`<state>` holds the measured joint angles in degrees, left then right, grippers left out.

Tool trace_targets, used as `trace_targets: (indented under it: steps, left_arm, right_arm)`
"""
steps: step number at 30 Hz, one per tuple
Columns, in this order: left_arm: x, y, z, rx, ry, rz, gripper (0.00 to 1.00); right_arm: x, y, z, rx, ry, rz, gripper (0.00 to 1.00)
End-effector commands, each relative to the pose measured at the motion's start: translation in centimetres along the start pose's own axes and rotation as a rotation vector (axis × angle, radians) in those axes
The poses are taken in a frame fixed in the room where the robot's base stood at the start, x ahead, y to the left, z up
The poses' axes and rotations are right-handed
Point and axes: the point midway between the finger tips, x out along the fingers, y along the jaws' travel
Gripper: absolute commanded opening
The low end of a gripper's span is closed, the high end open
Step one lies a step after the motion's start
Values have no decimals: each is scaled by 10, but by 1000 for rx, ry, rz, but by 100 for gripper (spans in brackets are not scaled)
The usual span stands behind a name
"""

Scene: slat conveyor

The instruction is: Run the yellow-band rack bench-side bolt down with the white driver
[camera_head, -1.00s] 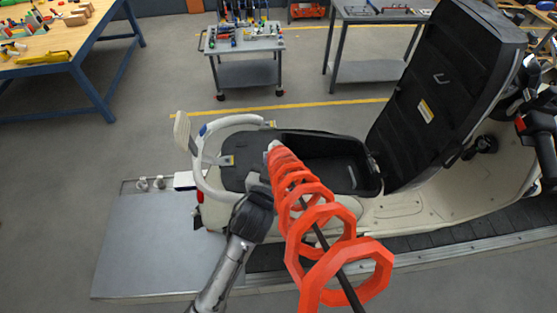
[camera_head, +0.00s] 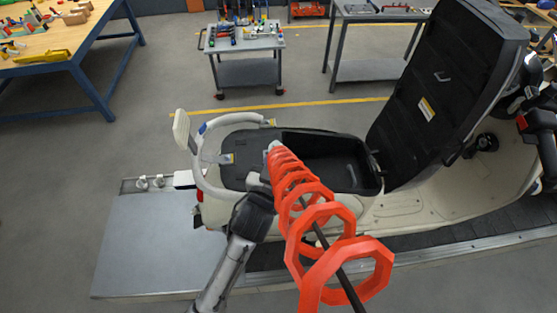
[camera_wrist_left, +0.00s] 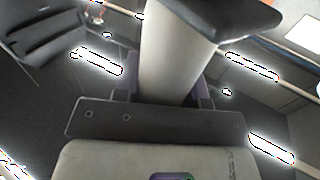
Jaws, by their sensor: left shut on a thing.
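The white grab-rail rack (camera_head: 207,172) curves around the scooter's tail. The bolts are too small to make out. My left gripper (camera_wrist_left: 168,88) is shut on the thick white body of the driver (camera_wrist_left: 172,60) in the wrist view, where a dark part spreads at the top. In the head view, an orange coiled hose leads to a grey end (camera_head: 274,147) above the tail. The coil and my wrist hide most of the driver and the fingers. My right gripper is not in view.
The scooter's black seat (camera_head: 440,95) stands raised over an open storage well (camera_head: 325,160). The orange coil (camera_head: 330,225) crosses the near side. A tool cart (camera_head: 245,40) and a blue-legged bench (camera_head: 62,60) stand behind. Clear floor lies left of the scooter.

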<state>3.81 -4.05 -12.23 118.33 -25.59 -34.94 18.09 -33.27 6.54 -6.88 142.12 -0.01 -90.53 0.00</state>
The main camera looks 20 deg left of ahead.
Motion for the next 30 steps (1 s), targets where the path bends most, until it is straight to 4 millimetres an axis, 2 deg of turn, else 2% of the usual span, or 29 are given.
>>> trace_targets:
  steps: [30]
  left_arm:
    - [0, 0, 7, 0, -1, -1, 2]
  right_arm:
    - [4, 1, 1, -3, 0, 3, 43]
